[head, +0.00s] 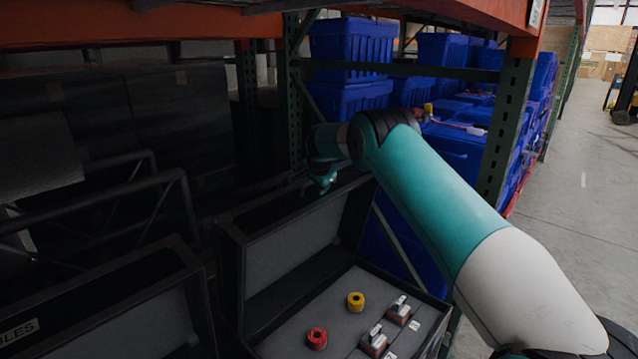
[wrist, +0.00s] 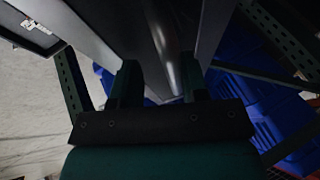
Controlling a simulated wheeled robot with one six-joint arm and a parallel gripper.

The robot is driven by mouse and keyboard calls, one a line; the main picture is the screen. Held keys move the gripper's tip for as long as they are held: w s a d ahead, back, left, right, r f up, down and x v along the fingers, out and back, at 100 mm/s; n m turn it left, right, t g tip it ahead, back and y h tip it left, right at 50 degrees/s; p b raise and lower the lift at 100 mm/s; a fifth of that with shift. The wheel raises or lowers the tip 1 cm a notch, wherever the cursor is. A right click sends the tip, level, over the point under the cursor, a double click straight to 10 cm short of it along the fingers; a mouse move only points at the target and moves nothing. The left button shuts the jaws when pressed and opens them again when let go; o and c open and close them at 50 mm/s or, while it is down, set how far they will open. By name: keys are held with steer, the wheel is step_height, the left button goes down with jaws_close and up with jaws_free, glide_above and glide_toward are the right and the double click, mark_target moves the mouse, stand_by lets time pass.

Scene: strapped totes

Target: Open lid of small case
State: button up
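A black case (head: 230,262) with grey lining stands low in the centre of the head view. Its lid (head: 295,245) is raised and stands up at the left and back of the case. My gripper (head: 322,182) is just above the lid's upper edge, near its far end; I cannot tell whether it touches. In the wrist view my gripper (wrist: 160,82) has its two dark fingers apart, with a gap between them. Dark and grey surfaces show beyond the gap, too dim to tell whether they are the lid.
Inside the case are a yellow ring-shaped piece (head: 356,301), a red one (head: 317,338) and two metal pieces (head: 398,310). Another black case (head: 115,305), partly labelled, stands at left. Blue totes (head: 350,45) fill racks with green posts (head: 508,125). The aisle floor (head: 575,190) at right is clear.

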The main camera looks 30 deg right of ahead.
steer(key=shift+r, duration=0.15)
steer(key=b+v, duration=0.3)
steer(key=v, duration=1.4)
steer(key=shift+a, duration=0.2)
steer(key=shift+s+r, duration=0.1)
